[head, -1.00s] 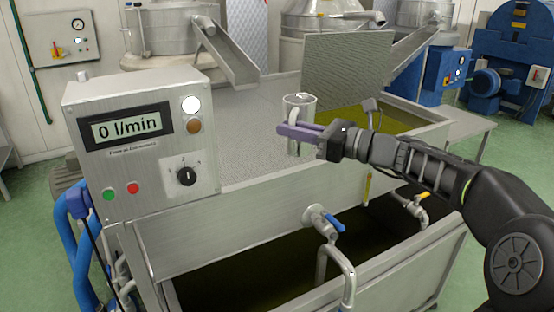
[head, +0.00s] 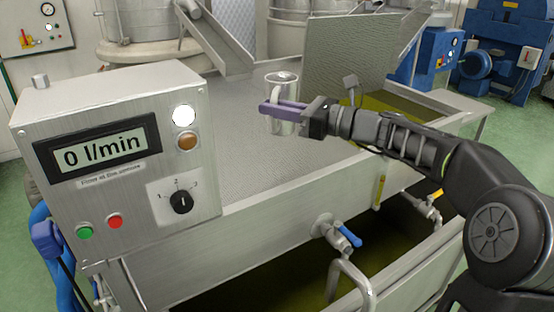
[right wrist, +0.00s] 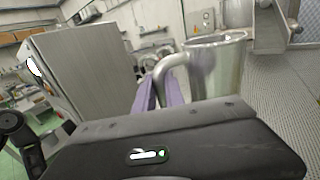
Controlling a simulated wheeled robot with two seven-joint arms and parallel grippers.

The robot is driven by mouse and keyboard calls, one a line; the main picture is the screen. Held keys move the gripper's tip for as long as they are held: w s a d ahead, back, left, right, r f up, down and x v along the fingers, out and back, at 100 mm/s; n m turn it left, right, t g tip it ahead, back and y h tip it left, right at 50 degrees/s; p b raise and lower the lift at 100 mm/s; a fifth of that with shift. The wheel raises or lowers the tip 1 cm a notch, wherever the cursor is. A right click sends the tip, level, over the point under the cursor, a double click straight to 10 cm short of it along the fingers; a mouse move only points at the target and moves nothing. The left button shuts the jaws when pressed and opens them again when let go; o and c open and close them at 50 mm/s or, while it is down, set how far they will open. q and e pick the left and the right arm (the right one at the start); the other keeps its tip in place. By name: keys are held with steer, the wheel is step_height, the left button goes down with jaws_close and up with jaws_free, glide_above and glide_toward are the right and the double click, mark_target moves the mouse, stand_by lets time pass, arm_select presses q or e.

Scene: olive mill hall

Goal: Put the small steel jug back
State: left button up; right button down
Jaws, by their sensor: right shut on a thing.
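The small steel jug (head: 283,88) is upright in the head view, over the grey textured plate of the tank. My right gripper (head: 283,107) has purple fingers, shut on the jug's handle side. In the right wrist view the jug (right wrist: 217,68) stands just beyond the fingers (right wrist: 160,92), its curved handle (right wrist: 168,72) between them. I cannot tell whether the jug's base touches the plate.
A control box (head: 115,150) reading 0 l/min stands at the left. A raised steel panel (head: 358,62) is right of the jug, with greenish oil (head: 400,107) beyond. A chute (head: 208,40) comes down behind. A blue-handled tap (head: 338,235) is in front.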

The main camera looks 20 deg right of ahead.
mark_target(277, 129)
steer(key=shift+s+r, duration=0.1)
steer(key=shift+s, duration=0.05)
steer(key=shift+f, duration=2.55)
steer(key=shift+f, duration=2.5)
steer(key=shift+f+b, duration=0.2)
steer(key=shift+b, duration=0.15)
steer(key=c, duration=1.4)
jaws_free()
steer(key=shift+r, duration=0.25)
